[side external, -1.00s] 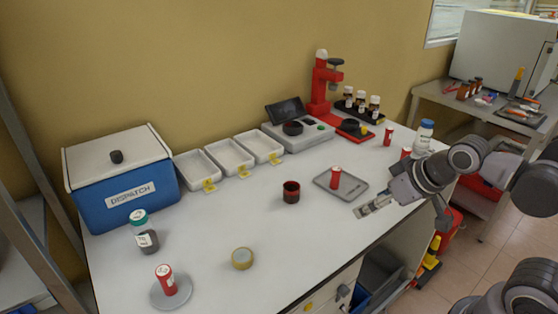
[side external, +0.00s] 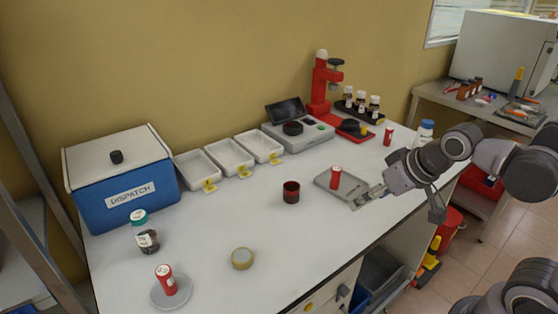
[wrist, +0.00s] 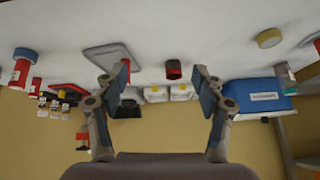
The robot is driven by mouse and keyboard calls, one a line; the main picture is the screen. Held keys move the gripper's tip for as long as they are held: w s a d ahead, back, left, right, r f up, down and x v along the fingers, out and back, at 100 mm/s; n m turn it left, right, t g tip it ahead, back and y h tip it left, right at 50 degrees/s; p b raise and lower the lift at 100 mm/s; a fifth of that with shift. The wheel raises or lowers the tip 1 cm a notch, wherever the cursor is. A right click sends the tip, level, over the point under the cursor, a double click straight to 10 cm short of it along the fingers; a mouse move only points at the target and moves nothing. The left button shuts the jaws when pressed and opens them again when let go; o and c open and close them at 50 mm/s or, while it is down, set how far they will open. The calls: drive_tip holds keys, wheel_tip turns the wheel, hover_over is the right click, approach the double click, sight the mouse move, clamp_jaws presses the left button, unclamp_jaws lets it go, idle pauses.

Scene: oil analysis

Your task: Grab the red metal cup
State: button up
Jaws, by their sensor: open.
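The dark red metal cup (side external: 291,192) stands upright on the white bench, left of the grey tray. In the wrist view the cup (wrist: 173,69) shows near the middle, seen between the finger tips and beyond them. My gripper (side external: 365,197) is by the front right edge of the grey tray, to the right of the cup and apart from it. Its two fingers are spread and empty in the wrist view (wrist: 161,80).
The grey tray (side external: 327,183) holds a small red labelled canister (side external: 335,178) close to my gripper. A yellow tape roll (side external: 242,258) lies front left. White trays (side external: 231,157) and a scale (side external: 297,136) stand behind. Bench between cup and tape is clear.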

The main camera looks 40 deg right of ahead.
drive_tip(key=w+r+m+g, duration=0.2)
drive_tip(key=w+r+m, duration=0.2)
drive_tip(key=w+m, duration=0.25)
drive_tip(key=m+g, duration=0.5)
drive_tip(key=m, duration=1.1)
hover_over(292, 189)
drive_tip(key=s+a, duration=0.1)
drive_tip(key=a, duration=0.1)
wheel_tip(292, 189, down, 6)
drive_tip(key=f, duration=0.9)
drive_tip(key=shift+s+d+f, duration=0.2)
drive_tip(key=shift+d+f, duration=0.1)
drive_tip(key=c, duration=1.3)
